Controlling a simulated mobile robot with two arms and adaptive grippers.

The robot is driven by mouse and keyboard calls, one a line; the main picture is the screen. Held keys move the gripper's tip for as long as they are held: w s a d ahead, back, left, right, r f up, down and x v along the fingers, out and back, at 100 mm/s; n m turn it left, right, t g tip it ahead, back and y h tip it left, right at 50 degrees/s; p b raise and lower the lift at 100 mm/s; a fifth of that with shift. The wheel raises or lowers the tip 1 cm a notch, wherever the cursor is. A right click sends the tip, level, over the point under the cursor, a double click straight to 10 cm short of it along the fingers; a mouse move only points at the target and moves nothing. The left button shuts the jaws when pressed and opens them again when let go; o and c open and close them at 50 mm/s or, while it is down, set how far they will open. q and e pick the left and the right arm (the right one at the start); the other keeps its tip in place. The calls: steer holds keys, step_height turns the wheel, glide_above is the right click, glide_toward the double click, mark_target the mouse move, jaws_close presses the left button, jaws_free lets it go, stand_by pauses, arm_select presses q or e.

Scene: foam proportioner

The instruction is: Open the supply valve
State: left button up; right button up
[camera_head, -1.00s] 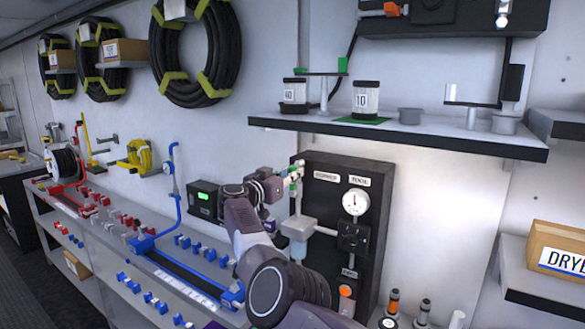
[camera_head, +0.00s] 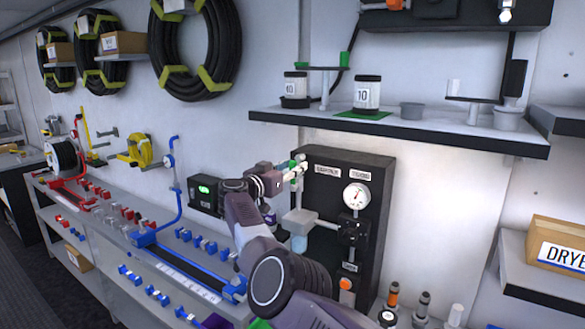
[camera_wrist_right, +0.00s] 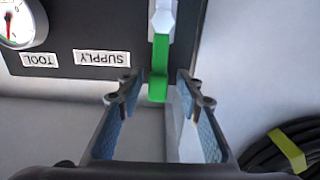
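The supply valve's green handle (camera_wrist_right: 159,70) hangs below a white metal fitting (camera_wrist_right: 163,18) in the right wrist view, by the label SUPPLY (camera_wrist_right: 101,57) on the dark panel (camera_wrist_right: 90,15). My right gripper (camera_wrist_right: 159,87) is open, with one finger on each side of the handle. Gaps show between the handle and both fingers. In the head view, my right gripper (camera_head: 287,172) is at the upper left edge of the dark panel (camera_head: 322,168) and partly covers the valve. My left gripper is not in view.
A pressure gauge (camera_head: 356,196) and a black fitting (camera_head: 350,231) are on the panel, right of my gripper. A shelf (camera_head: 440,130) juts out above it. A black box with a green display (camera_head: 203,194) is to the left. A hose coil (camera_wrist_right: 285,150) shows in the wrist view.

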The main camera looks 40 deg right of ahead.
steer(key=shift+v, duration=0.85)
steer(key=v, duration=0.6)
steer(key=shift+d, duration=0.1)
